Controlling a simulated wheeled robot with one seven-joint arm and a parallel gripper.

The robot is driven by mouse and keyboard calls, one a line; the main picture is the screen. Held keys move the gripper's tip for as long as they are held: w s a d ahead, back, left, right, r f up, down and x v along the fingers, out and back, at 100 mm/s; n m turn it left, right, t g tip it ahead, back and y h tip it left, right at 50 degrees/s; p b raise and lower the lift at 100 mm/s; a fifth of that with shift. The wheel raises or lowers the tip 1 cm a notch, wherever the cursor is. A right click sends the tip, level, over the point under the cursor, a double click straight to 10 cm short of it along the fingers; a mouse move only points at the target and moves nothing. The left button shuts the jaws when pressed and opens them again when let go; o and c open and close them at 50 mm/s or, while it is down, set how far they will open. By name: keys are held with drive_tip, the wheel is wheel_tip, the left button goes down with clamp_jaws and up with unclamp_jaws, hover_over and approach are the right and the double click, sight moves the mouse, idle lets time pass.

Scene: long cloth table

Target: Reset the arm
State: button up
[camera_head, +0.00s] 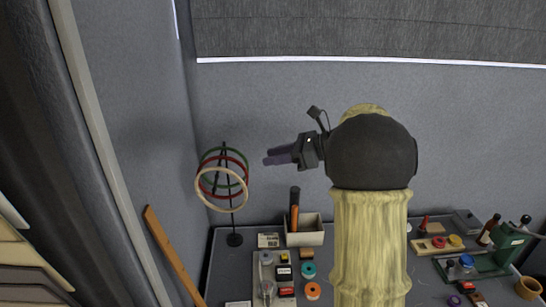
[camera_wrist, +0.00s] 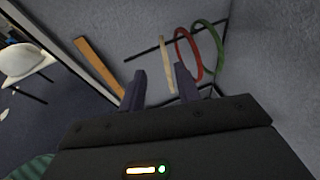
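My gripper (camera_head: 280,155) is raised above the table and points left in the head view. In the wrist view my gripper (camera_wrist: 160,86) shows two dark fingers standing apart with nothing between them, so it is open and empty. Behind the fingers, farther off, are the rings on a black stand: a tan ring (camera_wrist: 166,64), a red ring (camera_wrist: 181,66) and a green ring. In the head view the stand (camera_head: 234,239) is at the table's left end, left of and below my gripper. The gripper looks apart from the rings.
The table holds a pale bin (camera_head: 306,234) with upright tools, a tray of small items, orange and teal spools, and a green press (camera_head: 497,257) at the right. A wooden plank (camera_head: 172,256) leans at the left. My arm hides the table's middle.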

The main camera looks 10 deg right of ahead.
drive_tip(key=w+m+t+h, duration=0.5)
drive_tip(key=m+t, duration=0.2)
drive_tip(key=m, duration=0.8)
drive_tip(key=s+d+f+m+h, duration=0.35)
drive_tip(key=f+m+h, duration=0.35)
drive_tip(key=m, duration=0.9)
drive_tip(key=s+a+f+m+g, duration=0.2)
drive_tip(key=s+f+m+g, duration=0.3)
drive_tip(key=s+m, duration=0.3)
drive_tip(key=s+a+f+m+g, duration=0.3)
drive_tip(key=s+f+m+g, duration=0.2)
drive_tip(key=s, duration=1.1)
wheel_tip(320, 180, down, 4)
drive_tip(key=m, duration=0.4)
drive_tip(key=shift+s+a+r+m+g+h, duration=0.2)
drive_tip(key=shift+m+g+h, duration=0.1)
drive_tip(key=shift+h, duration=0.1)
drive_tip(key=shift+w, duration=0.1)
